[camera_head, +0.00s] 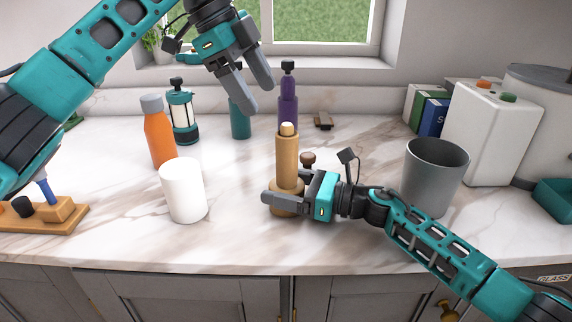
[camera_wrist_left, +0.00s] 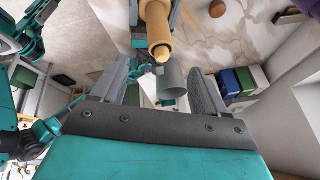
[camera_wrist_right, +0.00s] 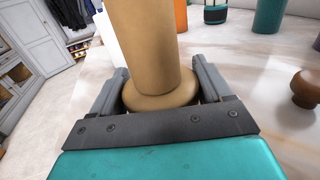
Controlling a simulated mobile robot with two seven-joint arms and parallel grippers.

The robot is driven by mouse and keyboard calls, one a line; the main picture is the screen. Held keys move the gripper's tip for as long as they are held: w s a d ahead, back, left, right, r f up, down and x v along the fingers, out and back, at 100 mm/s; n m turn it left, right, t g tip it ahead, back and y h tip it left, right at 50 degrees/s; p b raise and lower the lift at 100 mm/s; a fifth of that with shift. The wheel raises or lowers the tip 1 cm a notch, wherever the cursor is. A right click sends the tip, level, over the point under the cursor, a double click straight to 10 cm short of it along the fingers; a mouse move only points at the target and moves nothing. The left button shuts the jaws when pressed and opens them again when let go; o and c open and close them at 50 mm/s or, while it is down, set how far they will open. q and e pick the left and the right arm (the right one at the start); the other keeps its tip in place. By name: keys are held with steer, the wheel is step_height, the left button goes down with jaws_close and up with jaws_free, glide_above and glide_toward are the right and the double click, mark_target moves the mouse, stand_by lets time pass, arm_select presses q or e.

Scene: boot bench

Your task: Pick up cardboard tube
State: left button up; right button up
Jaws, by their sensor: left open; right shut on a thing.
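The cardboard tube (camera_head: 287,158) is tan and stands upright on a round-based wooden holder (camera_head: 285,210), with a pale knob at its top. My right gripper (camera_head: 276,197) comes in from the right, low down, and is shut around the holder's base; the right wrist view shows the base (camera_wrist_right: 160,98) between its fingers and the tube (camera_wrist_right: 143,40) rising above. My left gripper (camera_head: 258,98) is open and empty, above and left of the tube's top, apart from it.
A white roll (camera_head: 183,192) and an orange bottle (camera_head: 158,135) stand left of the tube. A purple bottle (camera_head: 288,100) stands close behind it. A grey bin (camera_head: 434,178) stands at right, near my right arm. The counter's front strip (camera_head: 220,248) is clear.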

mark_target(283, 126)
arm_select(q)
steer(key=s+d+r+m+t+y, duration=0.1)
steer(key=s+m, duration=0.1)
steer(key=m, duration=0.9)
steer(key=s+d+r+m+t+y, duration=0.1)
steer(key=s+d+m+t, duration=0.1)
steer(key=m, duration=0.9)
steer(key=x, duration=0.6)
steer(key=shift+w+a+f, duration=0.15)
steer(key=shift+a+f, duration=0.05)
steer(key=shift+f, duration=0.2)
steer(key=shift+w+a+x, duration=0.1)
steer(key=shift+w+x, duration=0.05)
steer(key=shift+x, duration=1.2)
steer(key=shift+w+a+x, duration=0.15)
steer(key=shift+x, duration=1.2)
steer(key=shift+r, duration=0.1)
steer(key=shift+c, duration=0.4)
